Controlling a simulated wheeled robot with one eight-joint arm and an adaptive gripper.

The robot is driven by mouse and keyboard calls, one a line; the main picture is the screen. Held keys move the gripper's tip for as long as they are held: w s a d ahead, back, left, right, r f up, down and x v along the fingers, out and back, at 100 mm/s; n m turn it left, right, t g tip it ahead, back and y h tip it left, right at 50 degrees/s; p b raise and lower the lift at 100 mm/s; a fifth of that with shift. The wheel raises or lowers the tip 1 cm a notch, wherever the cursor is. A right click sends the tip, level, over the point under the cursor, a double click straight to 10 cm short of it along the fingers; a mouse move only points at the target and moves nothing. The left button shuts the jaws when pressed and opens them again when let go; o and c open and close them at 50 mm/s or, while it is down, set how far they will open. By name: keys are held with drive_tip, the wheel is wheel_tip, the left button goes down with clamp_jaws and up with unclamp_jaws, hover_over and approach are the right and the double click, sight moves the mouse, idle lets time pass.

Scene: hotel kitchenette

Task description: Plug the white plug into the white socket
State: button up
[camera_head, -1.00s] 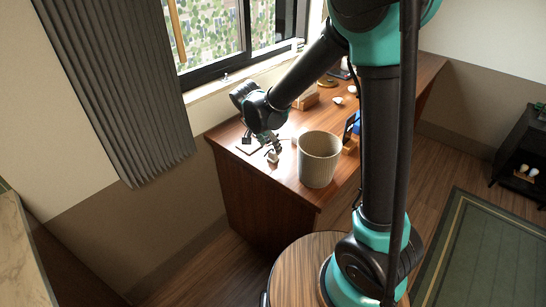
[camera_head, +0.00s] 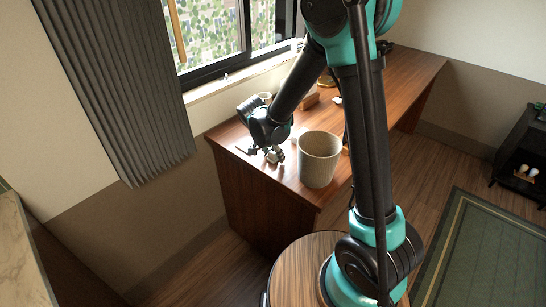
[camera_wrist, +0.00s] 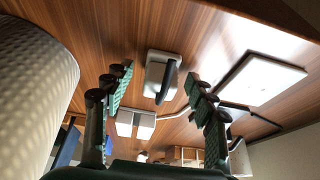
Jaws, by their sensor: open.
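A white block with a dark bar on it, which looks like the white plug (camera_wrist: 153,72), lies on the wooden desk in the wrist view. My gripper (camera_wrist: 161,80) is open, with its green-padded fingers on either side of this block in the picture; I see no contact. A white two-part piece (camera_wrist: 135,123) with a thin cable lies farther along the desk; it may be the white socket, but I cannot tell surely. In the head view my gripper (camera_head: 271,153) is low over the desk's near left end and hides most of the plug.
A ribbed cream bin (camera_head: 319,160) stands close right of my gripper; it fills the left of the wrist view (camera_wrist: 35,85). A flat white pad (camera_wrist: 262,78) lies on the other side. A wooden box (camera_head: 309,101) stands farther back. The window and curtain (camera_head: 125,90) border the desk's left.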

sight(273, 151)
drive_tip(key=shift+c, duration=0.3)
drive_tip(key=c, duration=1.1)
wheel_tip(273, 151, up, 20)
drive_tip(key=shift+r, duration=0.1)
idle(0.3)
